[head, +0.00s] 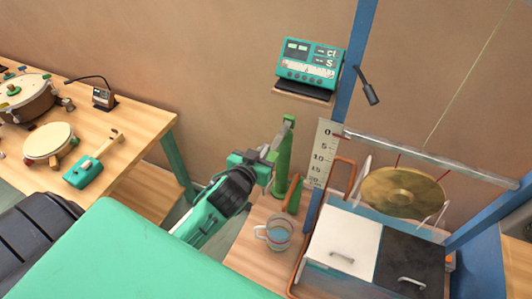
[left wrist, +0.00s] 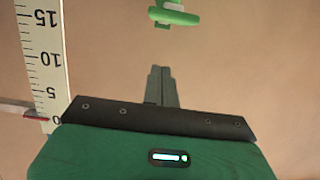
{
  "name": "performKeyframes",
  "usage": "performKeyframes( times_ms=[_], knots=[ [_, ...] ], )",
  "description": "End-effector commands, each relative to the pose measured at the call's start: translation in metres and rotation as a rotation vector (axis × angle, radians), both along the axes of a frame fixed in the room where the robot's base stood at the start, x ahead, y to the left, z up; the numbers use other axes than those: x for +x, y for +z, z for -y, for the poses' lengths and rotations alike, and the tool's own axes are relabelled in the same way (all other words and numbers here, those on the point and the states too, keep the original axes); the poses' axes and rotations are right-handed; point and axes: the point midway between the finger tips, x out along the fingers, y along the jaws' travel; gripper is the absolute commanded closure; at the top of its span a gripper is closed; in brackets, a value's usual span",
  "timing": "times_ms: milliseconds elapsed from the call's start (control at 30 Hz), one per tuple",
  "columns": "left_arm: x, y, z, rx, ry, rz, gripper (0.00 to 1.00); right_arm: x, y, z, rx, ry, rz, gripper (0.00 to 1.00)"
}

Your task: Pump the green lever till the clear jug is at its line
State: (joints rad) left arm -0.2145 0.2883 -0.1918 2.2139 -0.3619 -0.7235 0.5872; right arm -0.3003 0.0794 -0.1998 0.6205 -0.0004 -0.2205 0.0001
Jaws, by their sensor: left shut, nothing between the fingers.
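The green lever (head: 284,155) belongs to an upright green pump on the small wooden stand; a green part of it, with a pale end, also shows at the top of the left wrist view (left wrist: 175,14). My left gripper (head: 277,143) is beside the lever's upper part in the head view. Its fingers are shut together and empty in the left wrist view (left wrist: 160,80), with a gap between them and the green part. The clear jug (head: 277,235) stands below on the stand with bluish water inside. Its line is too small to make out. My right gripper is not in view.
A white scale board (head: 321,153) stands right of the pump, next to a blue post (head: 358,62). A copper pipe (head: 339,176) and a white-and-black cabinet (head: 343,240) with a gong (head: 403,192) are at right. A drum table (head: 145,128) is at left.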

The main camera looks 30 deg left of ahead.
Motion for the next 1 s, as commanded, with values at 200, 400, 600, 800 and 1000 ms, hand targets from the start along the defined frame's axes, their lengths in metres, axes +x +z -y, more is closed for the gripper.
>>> performKeyframes(
  times_ms=[200,400,600,800,1000],
  knots=[
    [0.02,-0.022,-0.001,0.0,0.0,-0.006,1.0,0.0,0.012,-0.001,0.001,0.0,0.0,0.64],
    [0.02,-0.042,-0.001,-0.001,-0.001,-0.002,1.0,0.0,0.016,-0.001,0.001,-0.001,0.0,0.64],
    [0.019,-0.046,0.0,-0.001,-0.001,0.0,1.0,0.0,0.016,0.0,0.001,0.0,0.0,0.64],
    [0.019,-0.046,-0.001,-0.001,-0.001,0.0,1.0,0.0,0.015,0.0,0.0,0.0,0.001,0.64],
    [0.019,-0.055,0.0,-0.002,-0.001,0.02,1.0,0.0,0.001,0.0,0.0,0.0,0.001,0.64]
  ],
)
